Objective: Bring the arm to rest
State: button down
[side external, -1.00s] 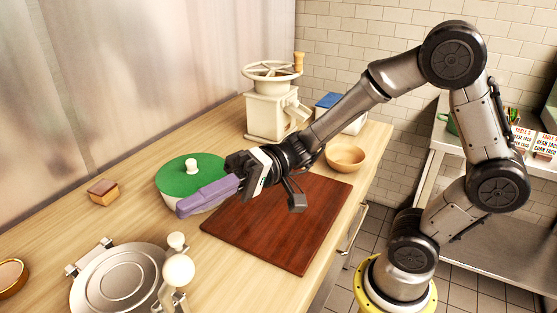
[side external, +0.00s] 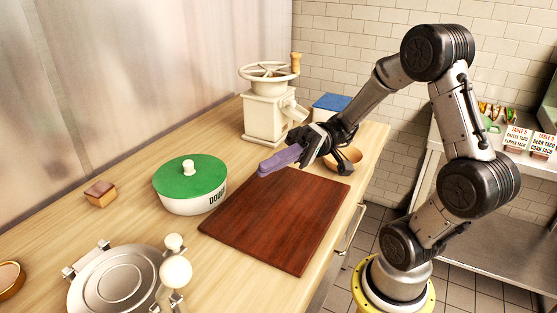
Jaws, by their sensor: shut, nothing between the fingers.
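My gripper (side external: 270,167) has purple fingers and is shut with nothing between them. It hangs in the air above the far end of the dark red-brown board (side external: 275,220), pointing left. My arm reaches over the counter from the yellow base at the right, with its elbow raised high.
A white dough bowl with a green lid (side external: 190,185) stands left of the board. A grinder (side external: 268,105), a blue-topped box (side external: 331,103) and a wooden bowl (side external: 345,160) stand behind. A metal press (side external: 115,283) is at front left. A shelf (side external: 480,165) stands behind my arm.

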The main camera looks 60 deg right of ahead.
jog(key=s+a+f+n+g+h, duration=0.1)
jog(key=s+a+n+g+h, duration=0.25)
jog(key=s, duration=0.25)
jog(key=s+a+f+n+g+h, duration=0.1)
jog(key=s+a+n+g+h, duration=0.15)
jog(key=s+a+h, duration=0.35)
jog(key=w+d+f+m+t+h, duration=0.1)
jog(key=d+m+t+h, duration=0.2)
jog(key=d, duration=0.5)
jog(key=w+d+f+m+t+h, duration=0.1)
jog(key=w+d+m+t+h, duration=0.1)
jog(key=d+m+t+h, duration=0.2)
jog(key=d+h, duration=0.2)
jog(key=d, duration=0.1)
jog(key=shift+d+f, duration=0.35)
jog(key=shift+f, duration=0.05)
jog(key=c, duration=1.6)
grip_release()
